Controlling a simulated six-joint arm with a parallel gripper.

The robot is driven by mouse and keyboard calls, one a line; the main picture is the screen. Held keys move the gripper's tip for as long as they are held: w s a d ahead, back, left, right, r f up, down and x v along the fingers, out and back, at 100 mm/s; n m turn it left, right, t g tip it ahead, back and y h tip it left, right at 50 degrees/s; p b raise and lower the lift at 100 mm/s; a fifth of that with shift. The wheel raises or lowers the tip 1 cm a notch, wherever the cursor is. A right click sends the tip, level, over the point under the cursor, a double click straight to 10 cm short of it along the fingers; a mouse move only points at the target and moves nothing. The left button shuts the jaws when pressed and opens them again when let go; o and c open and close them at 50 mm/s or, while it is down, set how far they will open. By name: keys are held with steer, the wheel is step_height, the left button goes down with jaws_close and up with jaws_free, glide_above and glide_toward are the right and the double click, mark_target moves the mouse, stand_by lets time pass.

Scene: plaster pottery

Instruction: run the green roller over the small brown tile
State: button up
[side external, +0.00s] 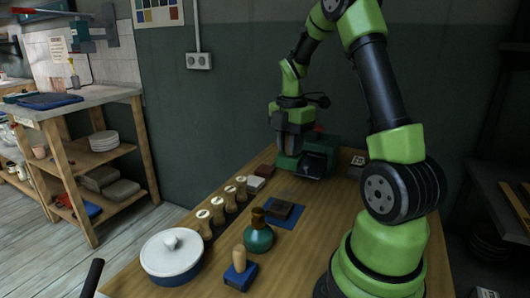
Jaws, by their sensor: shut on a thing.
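The small brown tile (282,210) lies on a blue mat (298,221) in the middle of the wooden table. My gripper (293,151) is at the far end of the table, beyond the tile and apart from it, pointing down. It is shut on the green roller (287,163), which shows only as a small dark green part under the fingers. The roller is beside a dark green and black object (316,162); I cannot tell whether they touch.
Several wooden stamps (217,210), a white block (255,184) and a reddish block (268,171) line the left edge. A white lidded pot (172,258) stands front left.

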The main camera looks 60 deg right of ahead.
steer(key=shift+s+d+f, duration=0.1)
steer(key=shift+d+f, duration=0.05)
steer(key=shift+f, duration=1.9)
steer(key=shift+s+d+f, duration=0.1)
steer(key=shift+f, duration=1.95)
steer(key=shift+s+d+f, duration=0.1)
steer(key=shift+d+f, duration=0.05)
steer(key=shift+f, duration=1.9)
steer(key=shift+f, duration=0.4)
